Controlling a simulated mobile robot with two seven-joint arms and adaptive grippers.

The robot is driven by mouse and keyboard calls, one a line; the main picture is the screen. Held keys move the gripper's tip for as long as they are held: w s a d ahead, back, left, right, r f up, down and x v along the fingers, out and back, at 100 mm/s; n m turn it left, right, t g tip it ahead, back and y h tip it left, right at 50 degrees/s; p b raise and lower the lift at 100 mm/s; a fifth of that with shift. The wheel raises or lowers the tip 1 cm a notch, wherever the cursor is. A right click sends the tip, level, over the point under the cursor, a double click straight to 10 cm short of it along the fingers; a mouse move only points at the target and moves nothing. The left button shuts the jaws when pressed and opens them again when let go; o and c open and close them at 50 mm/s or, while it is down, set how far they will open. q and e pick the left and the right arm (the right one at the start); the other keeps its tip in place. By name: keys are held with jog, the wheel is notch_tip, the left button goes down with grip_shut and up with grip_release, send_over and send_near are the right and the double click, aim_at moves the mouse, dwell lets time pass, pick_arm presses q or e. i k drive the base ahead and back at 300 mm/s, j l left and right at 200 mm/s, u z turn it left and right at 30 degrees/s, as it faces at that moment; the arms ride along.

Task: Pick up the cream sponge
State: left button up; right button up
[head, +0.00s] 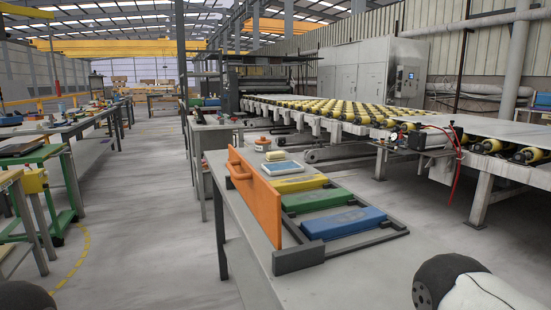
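A small cream block, which looks like the cream sponge (275,156), lies toward the far end of the grey worktable (232,212). It is just behind a pale slab with a blue edge (284,168); I cannot tell whether they touch. Neither gripper shows in the head view. Only a dark and white rounded part of my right arm shows at the bottom right, and a dark rounded part of mine at the bottom left. Both are well apart from the sponge in the picture.
An orange panel with a handle (254,198) stands along the table's left side. Beside it, yellow (300,183), green (317,199) and blue (343,222) blocks lie on a dark frame (300,260). A roller conveyor (350,112) runs behind.

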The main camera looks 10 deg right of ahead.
aim_at(277, 156)
jog(key=i+j, duration=0.2)
jog(key=j, duration=0.15)
jog(key=i+j+z, duration=0.15)
jog(key=j, duration=0.2)
jog(key=i+j, duration=0.15)
jog(key=j, duration=0.2)
jog(key=i+j+z, duration=0.15)
jog(key=j, duration=0.2)
jog(key=i+j, duration=0.15)
jog(key=j, duration=0.25)
jog(key=i+j+z, duration=0.1)
jog(key=j, duration=0.25)
jog(key=i+j, duration=0.3)
jog(key=i+j+z, duration=0.15)
jog(key=j, duration=0.2)
jog(key=i+j, duration=0.15)
jog(key=j, duration=0.2)
jog(key=i+z, duration=0.05)
